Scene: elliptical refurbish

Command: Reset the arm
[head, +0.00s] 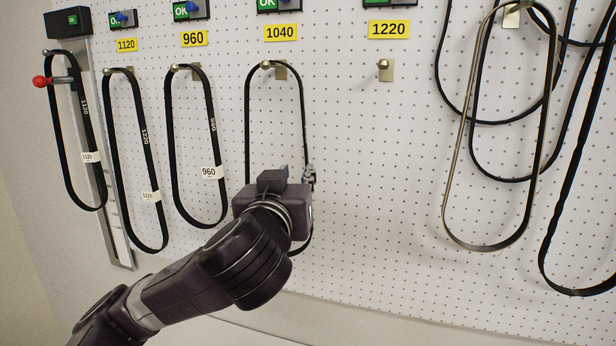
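My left arm (200,280) reaches in from the lower left toward the white pegboard. My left gripper (311,178) is at the right strand of the black belt (247,115) that hangs under the yellow 1040 label (280,32). My own wrist covers most of the fingers and the lower part of this belt. I cannot tell whether the fingers are open or closed, or whether they touch the belt. My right gripper is not in view.
Left of it hang a belt tagged 960 (169,130), a belt marked 1220 (110,140), and a belt marked 1120 (56,120) beside a red-knobbed lever (40,82). The hook (384,66) under the 1220 label (388,29) is bare. Several loose belts (452,190) hang at right.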

